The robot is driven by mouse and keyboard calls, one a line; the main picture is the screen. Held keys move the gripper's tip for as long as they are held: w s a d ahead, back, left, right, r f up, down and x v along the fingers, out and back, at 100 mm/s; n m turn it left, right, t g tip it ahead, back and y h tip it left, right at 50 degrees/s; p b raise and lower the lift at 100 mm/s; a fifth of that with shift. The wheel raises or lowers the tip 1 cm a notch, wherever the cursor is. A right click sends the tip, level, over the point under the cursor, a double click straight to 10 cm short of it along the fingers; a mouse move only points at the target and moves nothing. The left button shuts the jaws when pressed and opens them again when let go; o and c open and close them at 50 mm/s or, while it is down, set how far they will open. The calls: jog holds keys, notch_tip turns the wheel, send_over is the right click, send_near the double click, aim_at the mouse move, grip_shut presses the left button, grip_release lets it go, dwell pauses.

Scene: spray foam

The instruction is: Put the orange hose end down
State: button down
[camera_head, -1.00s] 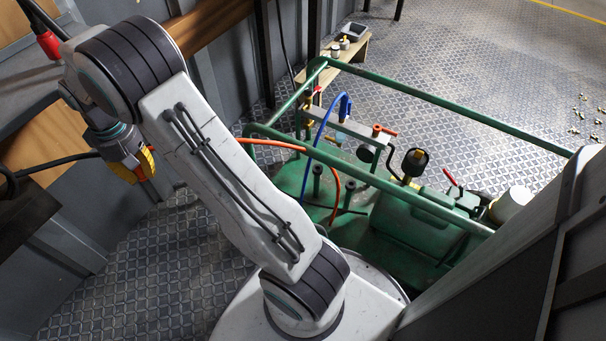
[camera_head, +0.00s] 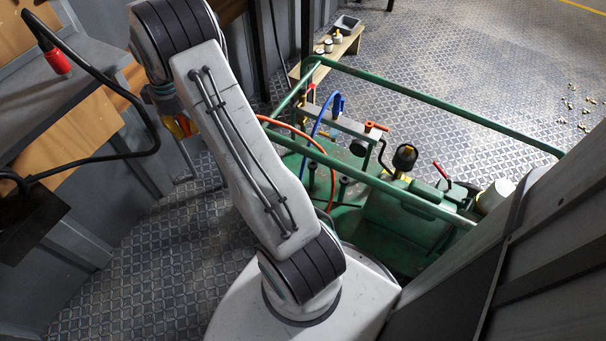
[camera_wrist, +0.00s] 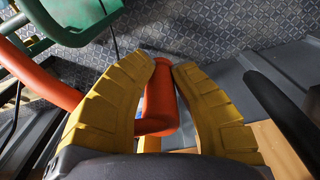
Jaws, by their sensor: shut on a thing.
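In the wrist view the orange hose end (camera_wrist: 157,103) sits between the two yellow fingers of my gripper (camera_wrist: 165,66), which is shut on it. More of the thick orange hose (camera_wrist: 42,80) crosses the left of that view. In the head view my gripper (camera_head: 180,126) is at the left, partly hidden behind my arm, above the floor between the grey bench and the green-framed machine. The orange hose (camera_head: 300,133) runs from behind my arm to the machine; its end is not clear there.
The green tube frame (camera_head: 440,104) surrounds the machine, with a blue hose (camera_head: 322,113) and valves inside. A black hose (camera_head: 108,80) loops off the grey bench (camera_head: 85,62), near a red connector (camera_head: 57,60). A small wooden bench (camera_head: 335,58) stands behind. Patterned floor (camera_head: 140,250) is free at lower left.

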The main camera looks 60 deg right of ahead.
jog(key=s+d+f, duration=0.1)
jog(key=s+d, duration=0.1)
jog(key=d, duration=0.3)
jog(key=s+d+f, duration=0.1)
jog(key=s+d, duration=0.1)
jog(key=d, duration=0.3)
jog(key=s+d+f, duration=0.1)
jog(key=s+d, duration=0.1)
jog(key=d, duration=0.3)
jog(key=shift+s+d+f, duration=0.2)
jog(key=shift+s+d, duration=0.1)
jog(key=s+d+f, duration=0.4)
jog(key=s+d, duration=0.6)
jog(key=s, duration=0.5)
jog(key=s+d+f, duration=0.3)
jog(key=s+d, duration=0.7)
jog(key=s, duration=0.5)
jog(key=shift+s+d+f+n, duration=0.25)
jog(key=shift+f+n, duration=0.05)
jog(key=shift+f, duration=0.1)
